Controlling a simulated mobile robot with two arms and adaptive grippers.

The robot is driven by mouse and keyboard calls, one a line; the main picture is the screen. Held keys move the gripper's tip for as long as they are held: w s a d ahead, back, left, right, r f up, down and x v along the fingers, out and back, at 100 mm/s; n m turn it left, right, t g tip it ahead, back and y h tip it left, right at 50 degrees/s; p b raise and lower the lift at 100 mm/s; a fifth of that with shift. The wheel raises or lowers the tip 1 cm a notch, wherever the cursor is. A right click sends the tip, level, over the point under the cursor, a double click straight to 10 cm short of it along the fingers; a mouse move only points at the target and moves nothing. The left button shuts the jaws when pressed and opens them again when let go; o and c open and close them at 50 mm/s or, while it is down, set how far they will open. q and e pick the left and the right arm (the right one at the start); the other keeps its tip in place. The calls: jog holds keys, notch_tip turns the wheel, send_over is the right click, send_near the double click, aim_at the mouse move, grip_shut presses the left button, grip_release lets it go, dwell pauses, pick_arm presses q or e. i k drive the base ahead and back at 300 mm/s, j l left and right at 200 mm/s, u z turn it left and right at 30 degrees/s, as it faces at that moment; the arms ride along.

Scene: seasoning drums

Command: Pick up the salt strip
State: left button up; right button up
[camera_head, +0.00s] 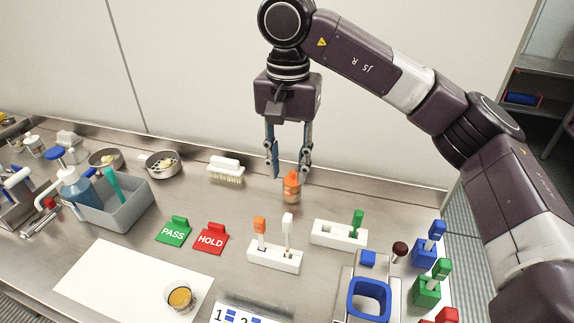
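No label shows which piece is the salt strip. A white two-slot holder (274,256) carries an orange-topped strip (260,227) and a white-topped strip (288,226), both upright. A second white holder (333,234) to its right carries a green-topped strip (357,219) at its right end. My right gripper (289,172) points down behind the holders, fingers apart. My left gripper is not in view.
A brush (226,172) and metal bowls stand at the back. A grey bin (112,206) with bottles is at left. A small cup (180,298) is on a white sheet. Blue and green blocks crowd the right front.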

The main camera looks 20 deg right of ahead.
aim_at(288, 238)
jog(key=k+j, duration=1.25)
